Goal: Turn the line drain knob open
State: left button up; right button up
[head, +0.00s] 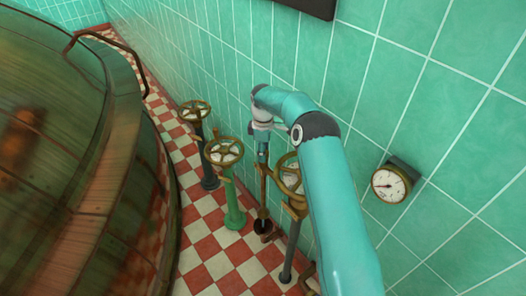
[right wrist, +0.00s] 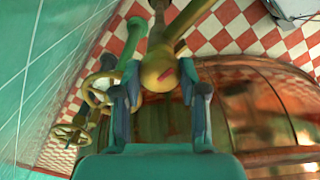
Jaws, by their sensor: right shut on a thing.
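My right gripper (head: 262,156) points down beside the green tiled wall in the head view. In the right wrist view its two fingers (right wrist: 161,105) stand on either side of a round brass knob (right wrist: 158,76) with a red mark on its face, and are shut on it. A brass pipe runs on behind the knob. In the head view the knob is mostly hidden by the gripper; a brown pipe (head: 262,188) runs down below it to a dark drain cup (head: 263,227) near the floor. How far the knob is turned cannot be told. My left gripper is not in view.
Handwheels on posts stand close by: one at the back (head: 194,110), one on a green post (head: 223,151), and a brass one (head: 290,177) partly behind my right arm. A large copper kettle (head: 95,190) fills the left. A gauge (head: 390,184) hangs on the wall.

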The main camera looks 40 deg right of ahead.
jog(key=shift+r+n, duration=0.1)
jog(key=shift+n, duration=0.2)
jog(key=o, duration=1.1)
jog(key=shift+o, duration=0.2)
notch_tip(320, 180, up, 12)
